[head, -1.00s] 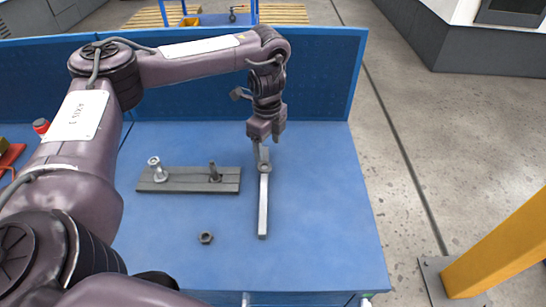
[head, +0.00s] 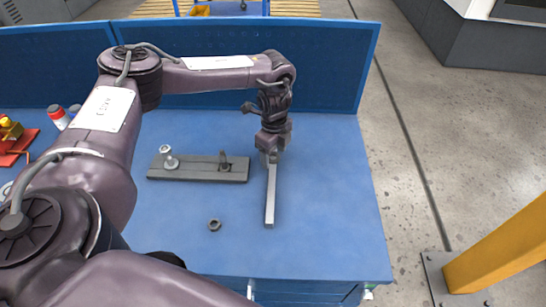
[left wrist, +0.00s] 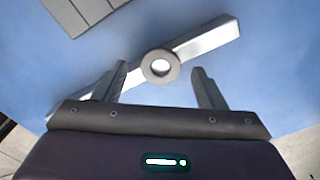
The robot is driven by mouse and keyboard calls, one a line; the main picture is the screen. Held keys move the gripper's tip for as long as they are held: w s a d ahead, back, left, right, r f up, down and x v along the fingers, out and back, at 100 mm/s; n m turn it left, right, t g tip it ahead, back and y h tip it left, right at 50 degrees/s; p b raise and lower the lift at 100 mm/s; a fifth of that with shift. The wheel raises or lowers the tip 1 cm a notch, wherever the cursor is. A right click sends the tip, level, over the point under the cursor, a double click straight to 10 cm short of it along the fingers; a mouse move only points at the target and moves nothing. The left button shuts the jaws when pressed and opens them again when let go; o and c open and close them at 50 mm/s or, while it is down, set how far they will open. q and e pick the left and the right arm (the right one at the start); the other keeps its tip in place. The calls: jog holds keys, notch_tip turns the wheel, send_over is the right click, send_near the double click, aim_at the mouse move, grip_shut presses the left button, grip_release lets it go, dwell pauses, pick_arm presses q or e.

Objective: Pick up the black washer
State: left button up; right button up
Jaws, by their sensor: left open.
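A flat grey ring, which looks like the washer (left wrist: 146,68), shows in the left wrist view. It lies on a pale metal bar (left wrist: 207,42), centred between my fingertips; a bright spot shows through its hole. In the head view my gripper hides this ring, and the bar (head: 270,200) runs from under the gripper towards the front of the table. My left gripper (head: 270,157) points down over the bar's far end. Its two fingers are apart and empty in the left wrist view (left wrist: 160,67). My right gripper is not in view.
A small dark ring or nut (head: 209,225) lies on the blue table (head: 325,215). A grey plate (head: 195,175) with a bolt (head: 169,161) and an upright pin (head: 223,161) lies left of the gripper. A blue panel (head: 335,70) closes the back. The table's right side is clear.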

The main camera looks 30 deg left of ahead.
pick_arm(q)
jog(key=c, duration=1.1)
